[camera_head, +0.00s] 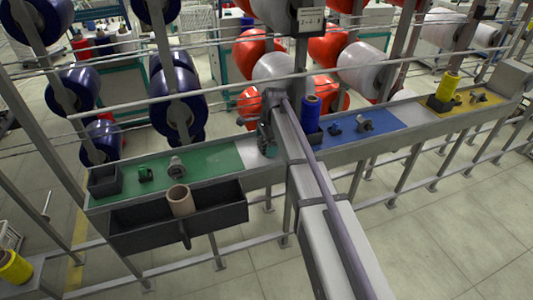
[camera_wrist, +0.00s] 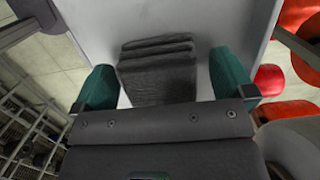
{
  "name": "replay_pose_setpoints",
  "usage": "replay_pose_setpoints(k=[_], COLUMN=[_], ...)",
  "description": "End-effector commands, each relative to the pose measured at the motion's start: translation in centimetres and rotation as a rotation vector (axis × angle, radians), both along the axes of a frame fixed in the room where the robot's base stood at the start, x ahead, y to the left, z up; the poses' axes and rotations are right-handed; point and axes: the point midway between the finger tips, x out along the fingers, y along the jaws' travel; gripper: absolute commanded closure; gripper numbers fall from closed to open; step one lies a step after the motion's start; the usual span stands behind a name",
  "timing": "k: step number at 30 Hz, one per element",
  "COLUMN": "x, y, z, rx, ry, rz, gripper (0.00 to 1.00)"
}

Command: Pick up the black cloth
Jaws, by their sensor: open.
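The black cloth (camera_wrist: 157,66) lies folded in layers on a pale grey surface (camera_wrist: 205,20), seen in the wrist view. My gripper (camera_wrist: 165,82) is open, with one teal finger to the left of the cloth and the other to its right. The cloth shows between the fingers and is not clamped; a gap shows beside the right finger. The cloth's near edge is hidden behind the gripper body. In the head view my gripper (camera_head: 266,138) is over the rail's bare grey section between the green and blue mats, and the cloth cannot be made out there.
A green mat (camera_head: 215,161) with small parts lies left, a blue mat (camera_head: 385,126) and yellow mat (camera_head: 455,106) right. A blue bobbin (camera_head: 310,114) stands close right of my arm. A dark tray (camera_head: 225,212) with a brown tube (camera_head: 180,200) hangs in front. Large spools stand behind.

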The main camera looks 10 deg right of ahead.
Motion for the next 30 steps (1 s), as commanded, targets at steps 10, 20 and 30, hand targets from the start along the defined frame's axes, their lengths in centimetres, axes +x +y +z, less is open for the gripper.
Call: replay_pose_setpoints(k=[10, 20, 30], x=[0.0, 0.0, 0.0], y=[0.03, 0.03, 0.03], z=[0.09, 0.09, 0.34], rx=[0.0, 0.0, 0.0], ry=[0.0, 0.0, 0.0], rz=[0.0, 0.0, 0.0], gripper=[0.15, 0.47, 0.55])
